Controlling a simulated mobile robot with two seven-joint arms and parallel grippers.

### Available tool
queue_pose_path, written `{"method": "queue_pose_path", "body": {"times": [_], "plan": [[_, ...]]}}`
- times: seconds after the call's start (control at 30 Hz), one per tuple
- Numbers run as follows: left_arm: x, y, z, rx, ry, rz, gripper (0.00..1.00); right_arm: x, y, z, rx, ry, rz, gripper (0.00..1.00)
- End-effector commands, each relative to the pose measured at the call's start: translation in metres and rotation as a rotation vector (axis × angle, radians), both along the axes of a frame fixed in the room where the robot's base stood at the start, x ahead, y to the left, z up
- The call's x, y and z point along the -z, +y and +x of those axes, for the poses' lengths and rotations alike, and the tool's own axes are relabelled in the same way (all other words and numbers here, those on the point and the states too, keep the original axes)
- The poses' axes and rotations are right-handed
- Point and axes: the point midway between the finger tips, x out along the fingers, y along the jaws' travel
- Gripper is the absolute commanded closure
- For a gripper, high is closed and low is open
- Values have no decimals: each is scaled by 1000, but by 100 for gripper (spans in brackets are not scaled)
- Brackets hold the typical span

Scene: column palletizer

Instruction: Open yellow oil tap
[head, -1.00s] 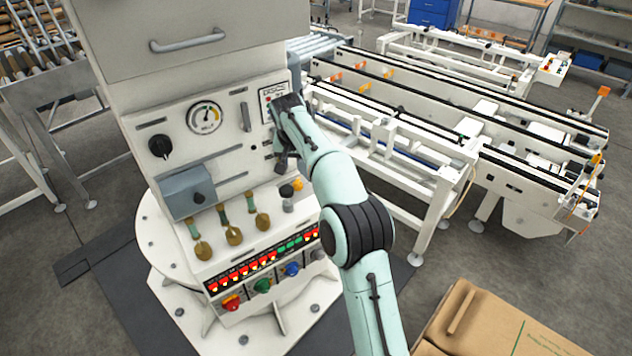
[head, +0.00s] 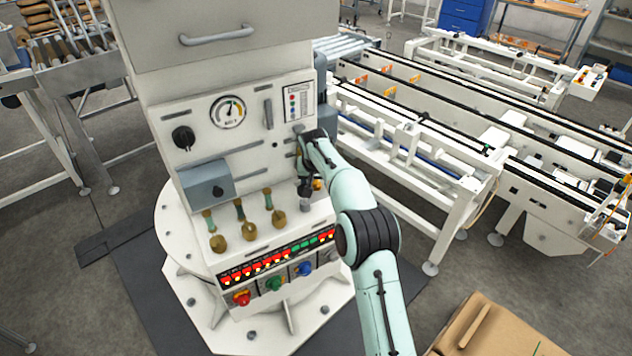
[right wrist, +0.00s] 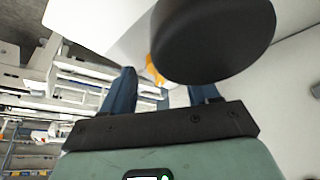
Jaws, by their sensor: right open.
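The yellow tap (head: 317,184) is a small yellow-orange part at the right end of the cabinet's ledge, partly hidden by my right gripper. In the right wrist view a bit of yellow (right wrist: 155,69) shows between the fingers, partly covered by a large black round part (right wrist: 215,40) closer to the camera. My right gripper (head: 305,186) points down just beside the tap. Its two dark fingers (right wrist: 162,84) are apart and hold nothing that I can see. Whether they touch the tap is unclear. My left gripper is not in view.
The white cabinet (head: 160,100) carries a gauge (head: 228,112), a black knob (head: 183,138) and several brass valves (head: 248,230) left of the gripper. Below is a row of lit buttons. A conveyor (head: 430,140) stands to the right, and cardboard (head: 500,330) at lower right.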

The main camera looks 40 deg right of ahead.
Motion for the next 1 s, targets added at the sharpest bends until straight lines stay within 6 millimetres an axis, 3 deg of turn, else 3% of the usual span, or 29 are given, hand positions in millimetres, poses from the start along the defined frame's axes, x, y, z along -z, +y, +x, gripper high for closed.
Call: {"method": "queue_pose_path", "body": {"times": [0.4,0.43,0.6,1.0], "plan": [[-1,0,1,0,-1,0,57,10,-3,3,1,-2,0,40],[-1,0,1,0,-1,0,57,10,-3,3,1,-2,0,43],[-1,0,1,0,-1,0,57,9,-3,3,1,-2,0,96],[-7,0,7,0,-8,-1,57,8,-2,4,62,-1,-1,96]]}}
